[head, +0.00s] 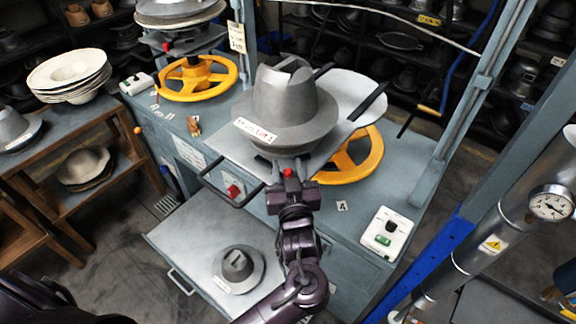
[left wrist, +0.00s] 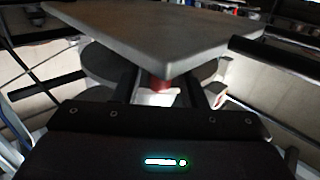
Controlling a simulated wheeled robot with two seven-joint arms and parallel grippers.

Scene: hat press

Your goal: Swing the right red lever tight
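The red lever (head: 289,172) shows as a small red end under the front edge of the right press's grey plate (head: 222,152). My left gripper (head: 289,168) is at that edge, its two fingers apart on either side of the red end. In the left wrist view, the red lever (left wrist: 160,83) is between the fingers of my left gripper (left wrist: 163,92), with a gap showing on both sides. The plate (left wrist: 150,35) hides its upper part. My right gripper is not in view.
A grey hat form (head: 285,105) stands on the plate. A black handle (head: 232,200) is left of my gripper. A control box (head: 387,233) is at right. A smaller hat form (head: 238,268) lies below on a drawer top.

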